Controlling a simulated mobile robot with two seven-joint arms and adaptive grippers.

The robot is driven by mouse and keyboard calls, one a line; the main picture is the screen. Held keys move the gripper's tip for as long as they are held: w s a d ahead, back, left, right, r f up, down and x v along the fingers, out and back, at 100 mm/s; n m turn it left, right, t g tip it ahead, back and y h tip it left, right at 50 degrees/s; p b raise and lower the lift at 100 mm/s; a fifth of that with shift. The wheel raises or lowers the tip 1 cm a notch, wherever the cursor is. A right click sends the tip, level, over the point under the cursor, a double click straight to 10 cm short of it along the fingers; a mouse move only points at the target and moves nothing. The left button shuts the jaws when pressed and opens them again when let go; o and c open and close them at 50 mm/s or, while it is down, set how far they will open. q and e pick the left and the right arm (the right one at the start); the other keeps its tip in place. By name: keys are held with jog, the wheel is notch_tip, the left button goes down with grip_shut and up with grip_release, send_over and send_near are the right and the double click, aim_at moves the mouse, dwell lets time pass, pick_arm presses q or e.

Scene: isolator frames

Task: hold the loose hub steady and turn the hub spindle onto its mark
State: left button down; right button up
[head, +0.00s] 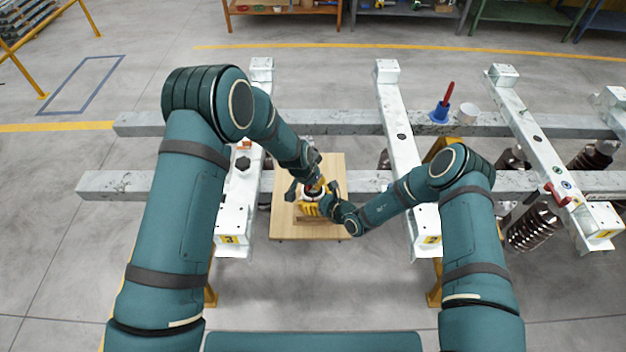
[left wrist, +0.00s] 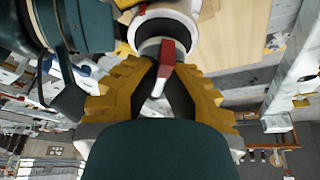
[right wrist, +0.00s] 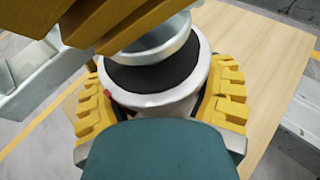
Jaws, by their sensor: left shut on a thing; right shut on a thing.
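The loose hub (right wrist: 172,103) is a white round body with a dark top, standing on a wooden board. My right gripper (right wrist: 160,85) is shut around its sides, one yellow finger on each side. The spindle (left wrist: 166,55), with a red pointer-like part and pale tip, shows between the fingers of my left gripper (left wrist: 162,70), which is shut on it from above. In the head view both grippers meet over the board, my left one (head: 316,186) above my right one (head: 311,209). The mark cannot be made out, and the fingers hide much of the spindle.
The wooden board (head: 283,225) lies between two white posts (head: 235,205) (head: 403,150) of the frame. Grey rails (head: 330,122) run across behind. Ribbed insulators (head: 532,228) hang at right.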

pick_arm(q)
jog(key=shift+n+t+y, duration=0.3)
jog(key=shift+n+y, duration=0.2)
jog(key=shift+n, duration=1.1)
jog(key=c, duration=1.1)
grip_release()
jog(key=shift+o, duration=0.2)
jog(key=shift+r, duration=0.1)
jog(key=v, duration=0.7)
jog(key=shift+s+r, duration=0.25)
jog(key=shift+r, duration=0.05)
jog(key=shift+o, duration=0.3)
